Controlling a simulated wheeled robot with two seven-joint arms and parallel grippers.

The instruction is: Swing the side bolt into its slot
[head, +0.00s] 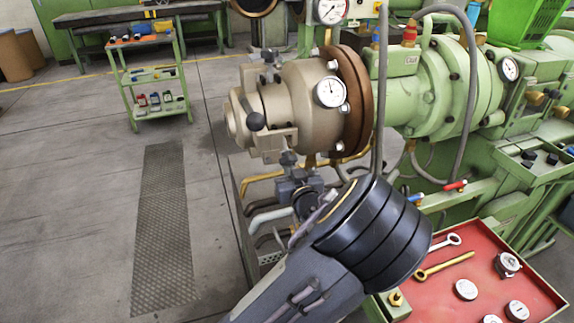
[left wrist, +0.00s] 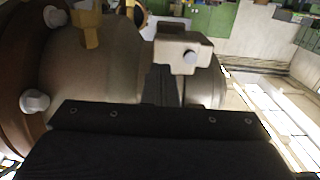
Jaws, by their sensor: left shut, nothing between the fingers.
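The beige extruder head (head: 295,85) has a brown flange and clamp fittings around its front. A dark ball-ended bolt (head: 256,121) stands out from its near side, tilted across the front ring; I cannot tell whether its shank is in a slot. A beige clamp lug (head: 276,139) is low on the near side. My left gripper (head: 289,160) is shut and empty, just below this lug; contact is unclear. In the left wrist view a beige lug with a grey pin (left wrist: 187,54) stands beyond the dark gripper body, which hides the lower part. My right gripper is out of view.
A gauge (head: 330,92) and grey hoses (head: 381,90) are close to the head. Pipes run beneath it. A red tray (head: 440,297) with wrenches and round parts is at lower right. A green cart (head: 150,75) stands back left. The floor at left is clear.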

